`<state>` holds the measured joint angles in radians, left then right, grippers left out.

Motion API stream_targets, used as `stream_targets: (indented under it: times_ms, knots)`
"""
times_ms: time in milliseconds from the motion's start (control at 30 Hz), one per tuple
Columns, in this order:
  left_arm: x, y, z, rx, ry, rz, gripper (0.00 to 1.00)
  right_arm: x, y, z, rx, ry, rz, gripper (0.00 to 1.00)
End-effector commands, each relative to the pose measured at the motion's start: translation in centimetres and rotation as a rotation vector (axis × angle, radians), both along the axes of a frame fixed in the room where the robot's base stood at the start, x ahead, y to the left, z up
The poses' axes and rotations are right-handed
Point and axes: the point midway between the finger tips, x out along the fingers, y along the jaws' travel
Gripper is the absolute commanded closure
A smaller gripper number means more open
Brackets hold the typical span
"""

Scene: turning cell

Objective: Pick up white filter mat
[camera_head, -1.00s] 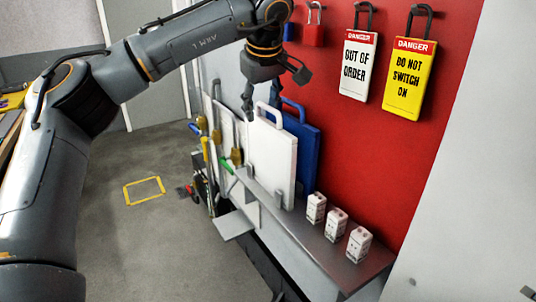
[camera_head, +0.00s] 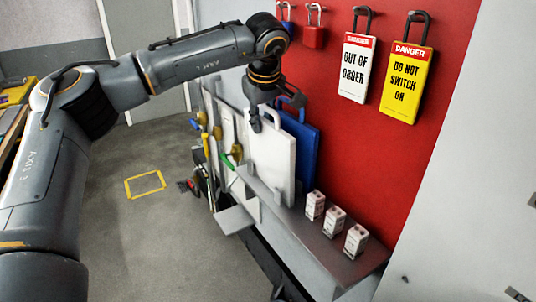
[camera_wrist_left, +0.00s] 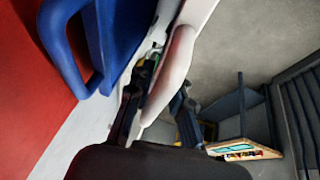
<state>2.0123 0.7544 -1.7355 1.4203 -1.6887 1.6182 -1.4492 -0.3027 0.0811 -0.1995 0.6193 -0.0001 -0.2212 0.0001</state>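The white filter mat (camera_head: 272,165) is a flat white panel with a loop handle on top. It stands upright on the grey shelf in the head view, in front of a blue panel of similar shape. My left gripper (camera_head: 275,112) is at the mat's handle, coming from above. In the left wrist view the white handle (camera_wrist_left: 178,65) lies between the two spread fingers of my left gripper (camera_wrist_left: 158,105). The gripper looks open; no firm contact is visible. My right gripper is not in view.
The blue panel (camera_head: 304,150) stands close behind the mat, and its handle shows large in the wrist view (camera_wrist_left: 60,45). Several small white blocks (camera_head: 334,221) stand on the grey shelf (camera_head: 300,228). Padlocks and danger tags (camera_head: 407,80) hang on the red board (camera_head: 340,150).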

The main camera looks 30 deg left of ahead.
Motion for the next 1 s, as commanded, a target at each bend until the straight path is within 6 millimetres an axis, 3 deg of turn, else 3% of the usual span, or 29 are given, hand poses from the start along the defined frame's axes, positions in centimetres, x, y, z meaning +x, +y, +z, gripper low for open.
stream_targets:
  times_ms: [567, 1000]
  knots:
    - [0.3, -0.2, 0.9, -0.007, -0.020, -0.001, 1.00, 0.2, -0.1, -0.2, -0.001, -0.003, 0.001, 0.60]
    - [0.3, -0.2, 8.8, -0.006, -0.016, 0.000, 1.00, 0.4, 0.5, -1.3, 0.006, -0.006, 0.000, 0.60]
